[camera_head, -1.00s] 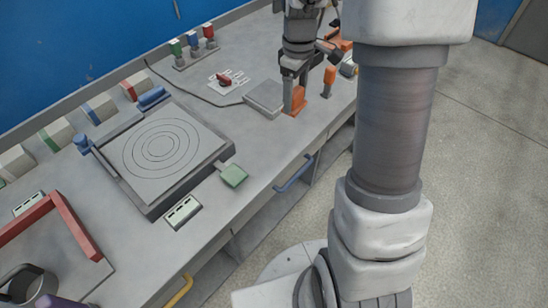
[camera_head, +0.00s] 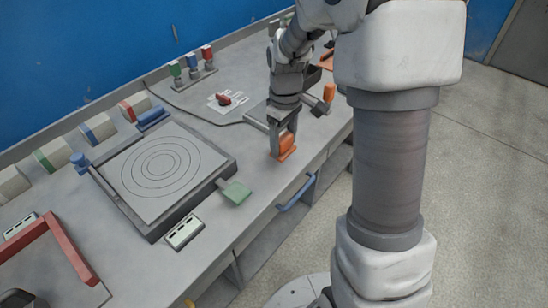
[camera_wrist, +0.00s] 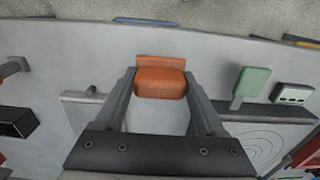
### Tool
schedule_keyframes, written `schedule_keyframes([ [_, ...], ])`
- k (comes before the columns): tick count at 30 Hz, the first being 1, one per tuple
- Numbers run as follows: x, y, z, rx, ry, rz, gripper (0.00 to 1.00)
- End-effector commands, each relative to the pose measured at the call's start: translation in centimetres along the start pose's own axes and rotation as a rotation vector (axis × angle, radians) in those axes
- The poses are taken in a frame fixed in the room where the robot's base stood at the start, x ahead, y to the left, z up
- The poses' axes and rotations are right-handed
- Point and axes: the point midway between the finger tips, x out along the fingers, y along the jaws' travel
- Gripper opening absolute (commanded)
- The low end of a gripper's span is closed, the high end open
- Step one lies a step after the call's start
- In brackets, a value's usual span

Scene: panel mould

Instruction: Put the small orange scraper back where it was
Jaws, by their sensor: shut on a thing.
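The small orange scraper (camera_head: 286,146) is in my gripper (camera_head: 284,132), near the bench's front edge and to the right of the green scraper (camera_head: 236,190). In the wrist view the orange scraper (camera_wrist: 160,82) sits between the two fingers of my gripper (camera_wrist: 160,92), which are shut on it. Its wide orange edge points away from the wrist. I cannot tell whether it touches the bench top. Its lower side is hidden in the wrist view.
A grey panel mould with rings (camera_head: 122,190) lies left. A pale slotted block (camera_head: 184,232) stands in front of it. Another orange-topped piece (camera_head: 329,92) stands behind right. A white card with a red piece (camera_head: 224,99) lies farther back. Bare bench surrounds the scraper.

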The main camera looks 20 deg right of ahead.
Motion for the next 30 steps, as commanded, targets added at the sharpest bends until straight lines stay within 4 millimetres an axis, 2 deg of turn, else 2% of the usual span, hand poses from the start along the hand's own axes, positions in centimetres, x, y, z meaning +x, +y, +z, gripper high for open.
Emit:
schedule_keyframes([
  [1,0.6,-0.7,-0.7,-0.005,-0.001,-0.001,0.28],
  [6,1.4,-1.6,-1.7,0.000,0.000,0.000,0.28],
  [10,2.3,-1.7,-1.8,0.001,-0.001,-0.001,0.28],
  [16,5.3,-1.7,-1.7,0.000,-0.003,-0.002,0.28],
  [28,5.9,-1.6,-1.7,0.000,0.000,0.000,0.28],
  [29,5.8,-1.6,-1.7,0.000,0.000,0.001,0.76],
  [30,5.8,-1.6,-1.7,0.000,0.000,0.000,0.83],
])
